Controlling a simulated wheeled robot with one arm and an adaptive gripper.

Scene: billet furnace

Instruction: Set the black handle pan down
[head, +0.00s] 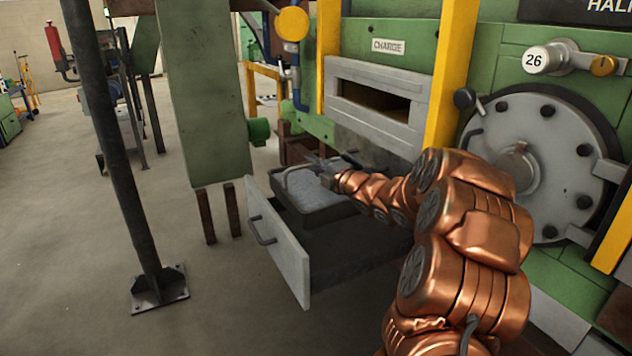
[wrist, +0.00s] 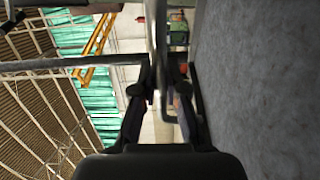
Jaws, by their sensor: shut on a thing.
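The black handle pan (head: 315,216) is a dark shallow pan filled with grey, rough material, at the middle of the head view. It is over the open drawer; whether it touches the drawer floor I cannot tell. My gripper (head: 328,174) is at the pan's top, shut on its thin handle. In the wrist view the handle bar (wrist: 160,35) runs between the fingers of my gripper (wrist: 162,85), and the grey material (wrist: 260,90) fills the right side.
The open drawer (head: 281,245) has a pale front panel with a handle and a dark inside. The green furnace (head: 385,30) with its charge opening stands behind. A dark post (head: 115,150) stands on the left. Bare floor lies in front of the drawer.

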